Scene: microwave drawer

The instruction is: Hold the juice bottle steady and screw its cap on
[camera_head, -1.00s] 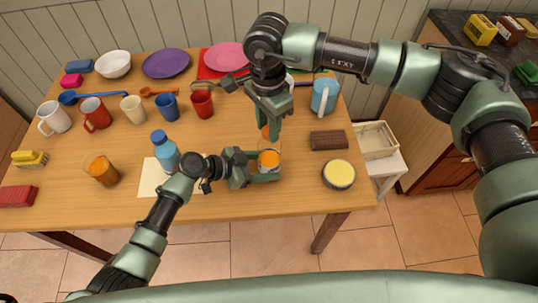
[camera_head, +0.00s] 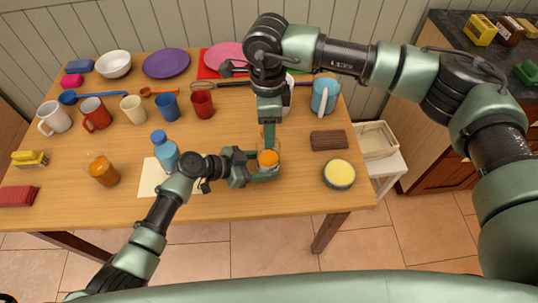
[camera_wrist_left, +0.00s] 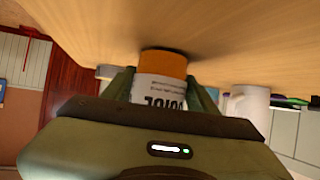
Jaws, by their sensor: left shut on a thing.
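The juice bottle (camera_head: 268,158) stands upright at the table's front right, with orange showing inside the clear bottle. My left gripper (camera_head: 264,167) is shut around it from the left. In the left wrist view the bottle (camera_wrist_left: 162,64) appears upside down between the fingers, its white label partly hidden by the gripper. My right gripper (camera_head: 270,140) points down from above, its fingers seen nearly edge-on just above the bottle's mouth. A sliver of the orange cap (camera_head: 262,131) shows beside those fingers; they hide most of it. Whether cap and bottle touch is hidden.
A brown block (camera_head: 328,141), a round yellow-topped tin (camera_head: 339,174) and a blue pitcher (camera_head: 324,97) stand to the right. Several mugs and dishes fill the back left.

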